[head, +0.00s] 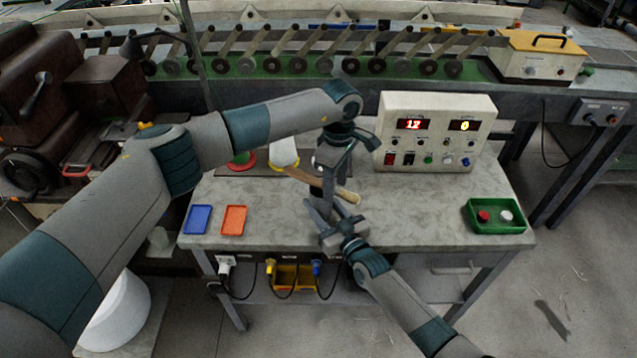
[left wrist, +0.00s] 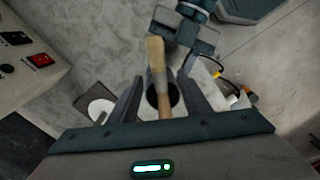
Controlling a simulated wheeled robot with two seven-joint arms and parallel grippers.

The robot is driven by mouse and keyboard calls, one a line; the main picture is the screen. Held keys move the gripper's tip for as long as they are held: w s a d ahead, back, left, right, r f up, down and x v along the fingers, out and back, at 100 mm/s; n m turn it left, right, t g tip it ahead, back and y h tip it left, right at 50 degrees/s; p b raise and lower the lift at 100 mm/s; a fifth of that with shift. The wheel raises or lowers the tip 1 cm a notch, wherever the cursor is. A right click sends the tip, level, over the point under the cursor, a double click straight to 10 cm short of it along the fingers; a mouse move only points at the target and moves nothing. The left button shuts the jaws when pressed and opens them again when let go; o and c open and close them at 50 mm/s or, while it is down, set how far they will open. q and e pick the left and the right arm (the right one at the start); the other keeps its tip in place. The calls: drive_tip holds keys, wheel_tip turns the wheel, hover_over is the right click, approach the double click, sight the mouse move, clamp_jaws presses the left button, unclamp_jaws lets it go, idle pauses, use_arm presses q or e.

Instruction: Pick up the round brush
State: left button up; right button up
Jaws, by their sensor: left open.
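The round brush (head: 347,195) lies at the middle of the grey worktable, partly hidden in the head view by my left gripper. It has a brown wooden handle and a paler, thicker end to the right. My left gripper (head: 326,195) points down over it, open. In the left wrist view the brush (left wrist: 157,70) runs between the two spread fingers (left wrist: 160,98), with gaps on both sides. I cannot tell whether a finger touches it. My right gripper (head: 328,212) is at the table's front edge, close to the left one, with its fingers apart and nothing visible between them.
A white control box (head: 437,132) with red displays stands behind right. A green tray (head: 496,217) with two knobs is at the right edge. Blue (head: 197,219) and orange (head: 234,220) trays lie at front left. A white container (head: 284,152) stands behind the brush. The table's right middle is clear.

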idle(0.4)
use_arm(q)
clamp_jaws()
wheel_tip(320, 180, up, 10)
idle(0.7)
idle(0.3)
